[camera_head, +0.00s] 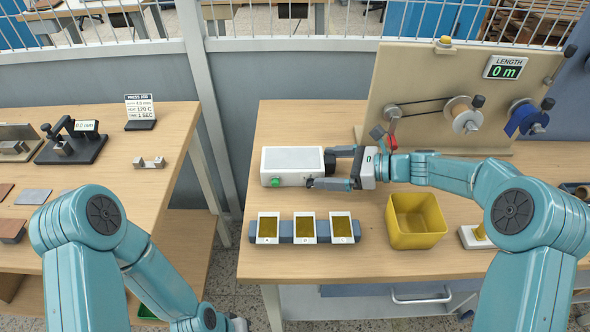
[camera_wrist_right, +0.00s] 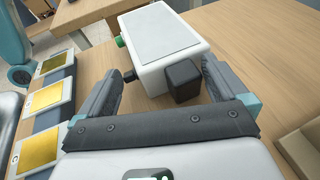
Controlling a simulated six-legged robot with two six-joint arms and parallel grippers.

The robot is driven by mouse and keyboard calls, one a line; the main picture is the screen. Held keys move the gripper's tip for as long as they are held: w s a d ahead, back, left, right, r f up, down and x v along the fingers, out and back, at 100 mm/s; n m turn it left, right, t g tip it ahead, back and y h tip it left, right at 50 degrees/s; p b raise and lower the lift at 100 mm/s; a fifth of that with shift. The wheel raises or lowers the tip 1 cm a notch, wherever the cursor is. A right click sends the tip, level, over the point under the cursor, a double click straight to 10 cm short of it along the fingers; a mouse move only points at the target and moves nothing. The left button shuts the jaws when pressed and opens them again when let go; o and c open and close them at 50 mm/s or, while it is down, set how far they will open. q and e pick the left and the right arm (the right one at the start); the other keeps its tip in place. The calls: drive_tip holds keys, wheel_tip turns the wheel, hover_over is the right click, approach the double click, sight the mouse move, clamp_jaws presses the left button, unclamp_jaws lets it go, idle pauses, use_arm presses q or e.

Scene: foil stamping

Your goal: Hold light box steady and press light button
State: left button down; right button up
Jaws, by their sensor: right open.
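The light box (camera_head: 292,160) is a white box with a grey top panel on the right table; in the right wrist view it also shows (camera_wrist_right: 165,38). The green light button (camera_head: 276,182) is on its front face, near the left corner, and shows in the wrist view (camera_wrist_right: 119,41). My right gripper (camera_head: 322,168) is open at the box's right end. In the wrist view its fingers (camera_wrist_right: 160,75) reach along either side of that end, with a black block (camera_wrist_right: 184,82) between them. I cannot tell whether they touch.
In front of the box, several white-framed gold foil plates (camera_head: 303,228) stand on a blue-grey holder. A yellow bin (camera_head: 416,220) is to their right. A tan foil winding panel (camera_head: 440,90) stands behind my right arm. A gap separates the left table (camera_head: 85,200) from the right.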

sight(304, 166)
drive_tip(key=b+x, duration=0.1)
drive_tip(key=x, duration=0.6)
drive_tip(key=shift+f, duration=0.2)
drive_tip(key=shift+w, duration=0.1)
drive_tip(key=c, duration=0.8)
drive_tip(key=shift+r, duration=0.15)
idle(0.8)
idle(0.3)
